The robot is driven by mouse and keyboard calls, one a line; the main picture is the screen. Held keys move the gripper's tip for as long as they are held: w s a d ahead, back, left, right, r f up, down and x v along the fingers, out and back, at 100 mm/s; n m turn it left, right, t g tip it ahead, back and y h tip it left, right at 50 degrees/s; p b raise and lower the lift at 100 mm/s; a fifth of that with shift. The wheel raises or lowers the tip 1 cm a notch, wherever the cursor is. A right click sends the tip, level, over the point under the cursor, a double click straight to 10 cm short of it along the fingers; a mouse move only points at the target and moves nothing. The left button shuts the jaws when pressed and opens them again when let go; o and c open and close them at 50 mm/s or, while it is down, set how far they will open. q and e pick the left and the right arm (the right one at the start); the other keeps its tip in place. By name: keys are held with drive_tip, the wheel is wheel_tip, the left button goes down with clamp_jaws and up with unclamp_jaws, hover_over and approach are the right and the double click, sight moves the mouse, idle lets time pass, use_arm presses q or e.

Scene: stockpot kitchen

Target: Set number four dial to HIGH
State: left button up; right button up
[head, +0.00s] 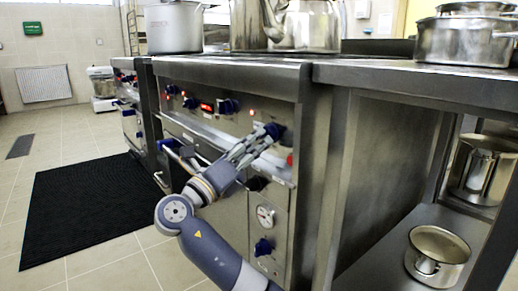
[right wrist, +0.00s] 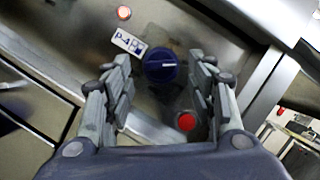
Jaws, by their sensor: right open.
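The number four dial (right wrist: 161,66) is a round dark blue knob with a pale pointer line, beside a white label (right wrist: 129,43) that reads "P-4". In the right wrist view it sits between the fingertips of my right gripper, with a gap on each side. In the head view the dial (head: 275,130) is at the right end of the stove's front panel, and my open right gripper (head: 262,137) reaches up to it, partly covering it. Whether the fingers touch it cannot be told. My left gripper is not in view.
A red button (right wrist: 186,121) is close to the right finger, and a lit indicator (right wrist: 124,12) is above the label. Other blue knobs (head: 228,106) line the panel to the left. Pots (head: 305,28) stand on the stove. A steel counter (head: 400,76) adjoins it at right.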

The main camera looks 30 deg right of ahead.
sight(267, 134)
drive_tip(key=b+x, duration=0.1)
drive_tip(key=x, duration=0.2)
drive_tip(key=c, duration=1)
